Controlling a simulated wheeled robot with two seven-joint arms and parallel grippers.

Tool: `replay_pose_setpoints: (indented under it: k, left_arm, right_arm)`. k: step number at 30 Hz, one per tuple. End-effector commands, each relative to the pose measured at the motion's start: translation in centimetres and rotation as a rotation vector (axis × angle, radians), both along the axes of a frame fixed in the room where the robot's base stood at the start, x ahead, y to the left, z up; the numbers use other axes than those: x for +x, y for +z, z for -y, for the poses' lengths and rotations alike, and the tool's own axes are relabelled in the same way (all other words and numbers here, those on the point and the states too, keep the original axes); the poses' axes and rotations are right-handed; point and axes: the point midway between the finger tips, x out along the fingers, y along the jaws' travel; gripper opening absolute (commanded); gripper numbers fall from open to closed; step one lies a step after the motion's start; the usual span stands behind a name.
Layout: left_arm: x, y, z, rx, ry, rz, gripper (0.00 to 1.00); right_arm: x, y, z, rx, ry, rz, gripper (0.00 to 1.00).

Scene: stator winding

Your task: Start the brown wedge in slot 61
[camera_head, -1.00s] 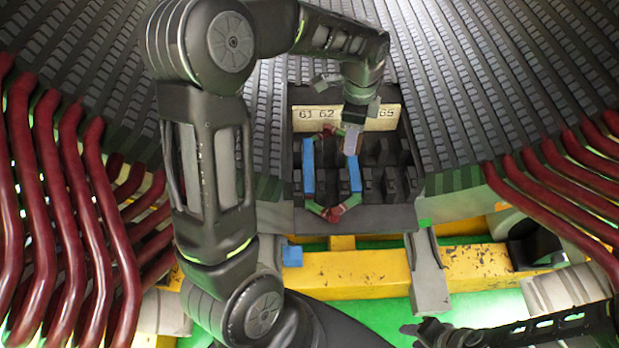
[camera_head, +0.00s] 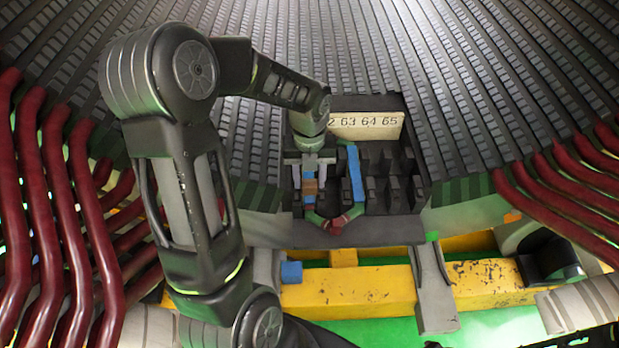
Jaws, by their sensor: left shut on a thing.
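My left gripper (camera_head: 310,172) points down at the left side of the dark slot block (camera_head: 375,222), below the number plate (camera_head: 368,125). It is shut on the small brown wedge (camera_head: 310,187), which shows between its fingers over the leftmost slot area. The plate reads 63, 64 and 65, with part of 62. My wrist covers its left end, so the number 61 is hidden. I cannot tell whether the wedge touches the slot. A blue strip (camera_head: 355,172) stands in a slot to the right. My right gripper is not in view.
A red and green coil end (camera_head: 335,222) curves out below the gripper. Dark red coil bars stand at left (camera_head: 60,200) and right (camera_head: 560,190). A yellow beam (camera_head: 350,292) with a small blue block (camera_head: 291,272) lies below. Several slots right of the blue strip look empty.

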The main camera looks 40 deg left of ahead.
Motion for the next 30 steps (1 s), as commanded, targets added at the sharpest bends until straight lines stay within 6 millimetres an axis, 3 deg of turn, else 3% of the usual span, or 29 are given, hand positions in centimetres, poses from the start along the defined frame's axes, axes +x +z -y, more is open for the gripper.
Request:
replay_pose_setpoints:
  k: [8,30]
  left_arm:
    - [0.0,-0.7,0.0,0.0,0.001,0.0,0.01]
    - [0.0,-5.2,0.0,0.0,0.001,-0.001,0.01]
  right_arm:
    - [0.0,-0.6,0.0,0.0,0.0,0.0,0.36]
    - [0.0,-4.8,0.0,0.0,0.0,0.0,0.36]
